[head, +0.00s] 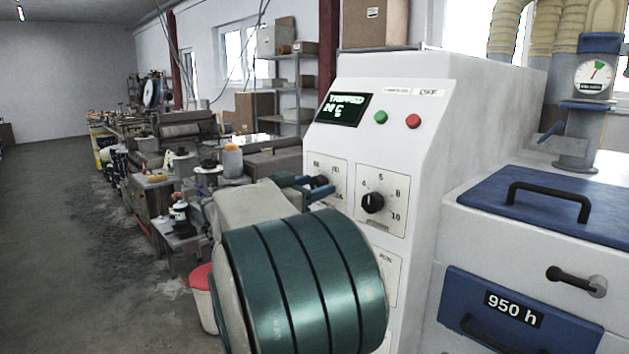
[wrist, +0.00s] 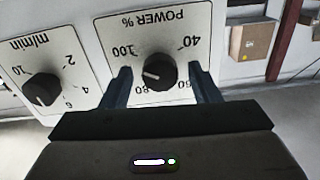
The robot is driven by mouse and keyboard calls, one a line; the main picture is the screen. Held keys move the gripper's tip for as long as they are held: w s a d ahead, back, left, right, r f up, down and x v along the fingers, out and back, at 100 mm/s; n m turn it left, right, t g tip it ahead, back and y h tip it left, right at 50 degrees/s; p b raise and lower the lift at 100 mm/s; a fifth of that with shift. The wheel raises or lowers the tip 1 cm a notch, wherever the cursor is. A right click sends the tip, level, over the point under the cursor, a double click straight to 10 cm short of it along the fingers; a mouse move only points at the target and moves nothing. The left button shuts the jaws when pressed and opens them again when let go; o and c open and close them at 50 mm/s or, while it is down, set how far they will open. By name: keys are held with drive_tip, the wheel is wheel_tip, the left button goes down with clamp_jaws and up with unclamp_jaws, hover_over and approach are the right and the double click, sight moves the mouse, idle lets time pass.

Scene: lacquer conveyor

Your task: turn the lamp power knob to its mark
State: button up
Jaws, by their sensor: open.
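The lamp power knob (wrist: 159,71) is black and round, on a white plate marked POWER % (wrist: 110,28), upside down in the wrist view. Its pale pointer line points left in that view, between the 100 and 80 figures. I cannot make out a separate target mark. My gripper (wrist: 161,82) is open, with one blue finger on each side of the knob and gaps showing. In the head view my gripper (head: 322,187) is at the left dial plate (head: 330,169) of the white control cabinet (head: 445,110), hiding part of it.
A second black knob (head: 372,202) sits beside it on its own m/min scale, also in the wrist view (wrist: 41,88). Above are a lit display (head: 345,106), a green button (head: 380,117) and a red button (head: 413,121). A blue drawer (head: 510,312) is at right.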

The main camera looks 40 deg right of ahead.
drive_tip(key=shift+d, duration=0.45)
drive_tip(key=shift+c, duration=0.4)
drive_tip(key=c, duration=0.9)
drive_tip(key=shift+f+b, duration=0.1)
drive_tip(key=shift+b, duration=0.3)
